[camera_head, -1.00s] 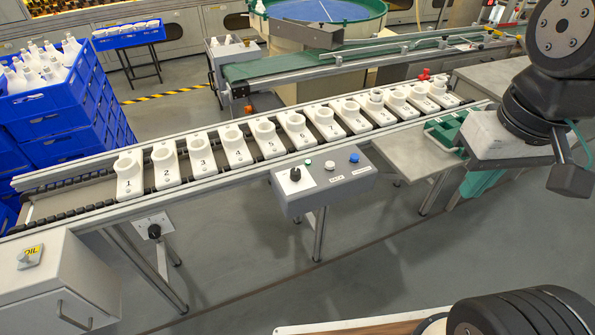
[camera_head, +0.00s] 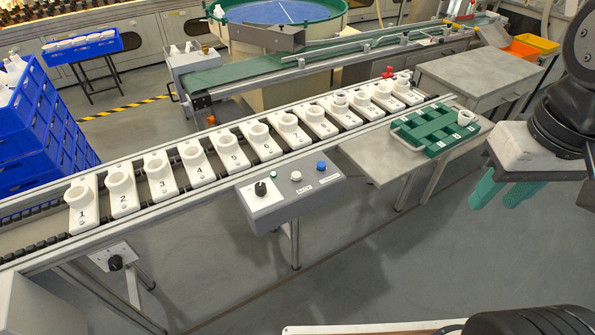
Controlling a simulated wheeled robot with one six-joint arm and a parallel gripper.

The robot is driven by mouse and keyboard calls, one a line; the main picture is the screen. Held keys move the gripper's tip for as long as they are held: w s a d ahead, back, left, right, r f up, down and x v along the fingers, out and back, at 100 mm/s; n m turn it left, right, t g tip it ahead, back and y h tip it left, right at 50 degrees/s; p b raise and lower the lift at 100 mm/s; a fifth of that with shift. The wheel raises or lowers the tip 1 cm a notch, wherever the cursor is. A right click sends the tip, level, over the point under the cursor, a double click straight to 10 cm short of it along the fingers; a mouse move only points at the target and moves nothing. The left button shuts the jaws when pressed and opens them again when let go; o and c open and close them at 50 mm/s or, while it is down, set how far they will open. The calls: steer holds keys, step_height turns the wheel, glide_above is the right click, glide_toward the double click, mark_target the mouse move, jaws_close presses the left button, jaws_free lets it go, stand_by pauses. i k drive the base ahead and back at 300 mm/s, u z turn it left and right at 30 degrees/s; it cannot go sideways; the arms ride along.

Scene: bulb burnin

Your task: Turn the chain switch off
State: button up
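A grey control box (camera_head: 290,196) is fixed to the near side of the chain conveyor (camera_head: 130,218). It carries a black rotary knob (camera_head: 260,188) on a white plate, a small green button or lamp, a white button (camera_head: 296,176) and a blue button (camera_head: 321,166). A second black rotary knob (camera_head: 115,262) sits on a plate below the conveyor at the left. The labels are too small to read, so I cannot tell which knob is the chain switch. My gripper (camera_head: 492,204) is at the right, empty, its teal fingers apart, far from both knobs.
Numbered white holders (camera_head: 195,165) stand in a row along the conveyor. A green tray (camera_head: 438,136) with a white cup lies on a side table (camera_head: 375,165). Blue crates (camera_head: 45,120) stand at the left. The floor before the control box is clear.

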mark_target(259, 187)
steer(key=z, duration=0.75)
steer(key=i, duration=0.25)
steer(key=u, duration=1.75)
